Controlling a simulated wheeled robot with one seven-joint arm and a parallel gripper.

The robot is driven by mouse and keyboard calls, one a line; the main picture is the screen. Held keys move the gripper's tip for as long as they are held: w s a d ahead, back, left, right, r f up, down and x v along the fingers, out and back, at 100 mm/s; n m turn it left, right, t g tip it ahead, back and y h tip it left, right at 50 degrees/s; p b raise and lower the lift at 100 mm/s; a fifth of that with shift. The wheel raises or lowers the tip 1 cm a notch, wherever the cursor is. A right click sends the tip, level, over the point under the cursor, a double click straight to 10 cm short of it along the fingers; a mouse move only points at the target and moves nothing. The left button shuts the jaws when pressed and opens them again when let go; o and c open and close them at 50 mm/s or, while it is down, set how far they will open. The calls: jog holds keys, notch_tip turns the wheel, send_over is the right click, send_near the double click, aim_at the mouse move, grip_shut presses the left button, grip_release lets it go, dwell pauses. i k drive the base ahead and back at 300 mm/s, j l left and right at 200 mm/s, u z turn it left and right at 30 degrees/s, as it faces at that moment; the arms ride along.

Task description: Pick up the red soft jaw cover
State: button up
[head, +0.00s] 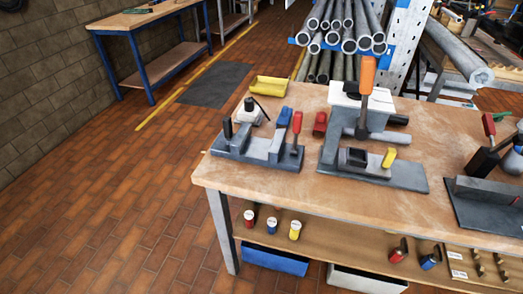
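A small red block (320,124) lies on the wooden workbench (440,210), between two grey metal fixtures; by its shape and colour it looks like the red soft jaw cover, but it is too small to be sure. Another red piece (297,122) stands upright at the right end of the left grey fixture (262,148), beside a tilted blue piece (284,117); it looks more like a handle. My gripper is not in view.
A white box (345,94) and a yellow tray (269,86) stand behind. The bench's front strip is clear. Cans (295,230) stand on the lower shelf. Floor at left is open.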

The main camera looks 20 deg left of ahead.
aim_at(321, 119)
jog(key=i+j, duration=0.15)
jog(key=j, duration=0.2)
jog(key=i+j, duration=0.2)
jog(key=j, duration=0.2)
jog(key=i+j, duration=0.15)
jog(key=j, duration=0.2)
